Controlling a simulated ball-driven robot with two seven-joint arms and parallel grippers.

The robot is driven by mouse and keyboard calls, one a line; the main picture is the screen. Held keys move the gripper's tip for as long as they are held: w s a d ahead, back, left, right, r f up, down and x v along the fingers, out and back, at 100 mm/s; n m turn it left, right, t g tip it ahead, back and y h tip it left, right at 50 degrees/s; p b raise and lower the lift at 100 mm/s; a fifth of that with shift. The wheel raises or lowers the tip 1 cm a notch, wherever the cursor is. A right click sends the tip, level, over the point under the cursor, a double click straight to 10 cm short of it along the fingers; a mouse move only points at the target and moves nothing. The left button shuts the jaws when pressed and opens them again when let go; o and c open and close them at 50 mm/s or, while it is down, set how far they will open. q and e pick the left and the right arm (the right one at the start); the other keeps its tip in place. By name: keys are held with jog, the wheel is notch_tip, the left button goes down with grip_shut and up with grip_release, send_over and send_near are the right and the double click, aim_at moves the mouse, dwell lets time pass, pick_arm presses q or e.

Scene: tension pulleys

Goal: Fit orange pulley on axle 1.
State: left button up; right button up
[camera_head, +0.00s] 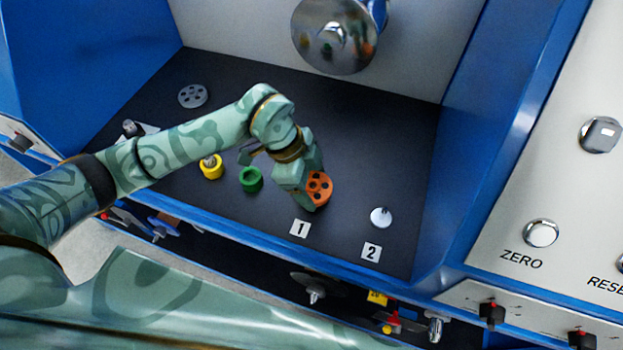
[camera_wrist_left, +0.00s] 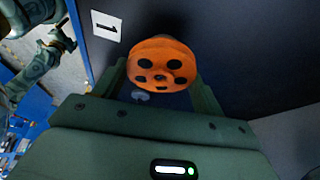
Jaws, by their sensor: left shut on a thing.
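The orange pulley (camera_head: 320,186) is a round disc with several dark holes. My left gripper (camera_head: 308,189) is shut on it and holds it by the rim, just behind the "1" label (camera_head: 300,229). In the left wrist view the pulley (camera_wrist_left: 162,66) sits between the two fingers (camera_wrist_left: 160,80), its holed face toward the camera. Axle 1 is not clear in the head view; the gripper and pulley cover the area behind its label. A small pale round piece (camera_wrist_left: 140,96) shows under the pulley in the wrist view; I cannot tell if it is axle 1.
Axle 2 (camera_head: 381,216), a silver base with a pin, stands to the right behind its "2" label (camera_head: 371,251). A green pulley (camera_head: 251,179), a yellow pulley (camera_head: 211,167) and a grey pulley (camera_head: 192,96) are to the left. A chrome wheel (camera_head: 334,37) hangs at the back.

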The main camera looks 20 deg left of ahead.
pick_arm(q)
jog(key=shift+r, duration=0.1)
jog(key=shift+f, duration=0.2)
jog(key=shift+f, duration=0.75)
jog(key=shift+f, duration=0.1)
dwell(0.4)
jog(key=o, duration=1.1)
jog(key=shift+o, duration=0.2)
